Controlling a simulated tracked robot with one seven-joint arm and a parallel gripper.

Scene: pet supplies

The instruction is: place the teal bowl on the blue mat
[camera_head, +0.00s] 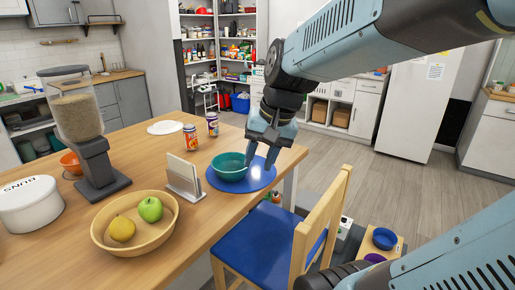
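The teal bowl (229,167) stands upright on the round blue mat (259,177), towards the mat's left side. The mat lies on the wooden table near its right edge. My gripper (261,164) points down over the mat, at the right side of the bowl. Its fingers look spread with a gap between them, and nothing shows between them. The bowl looks free of the fingers, though I cannot tell whether one touches its rim.
A napkin holder (184,177) stands left of the mat, and two cans (190,137) (213,125) stand behind. A fruit bowl (164,236), a food dispenser (85,125) and a bun tin (29,205) are further left. A blue-seated chair (262,243) stands against the front.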

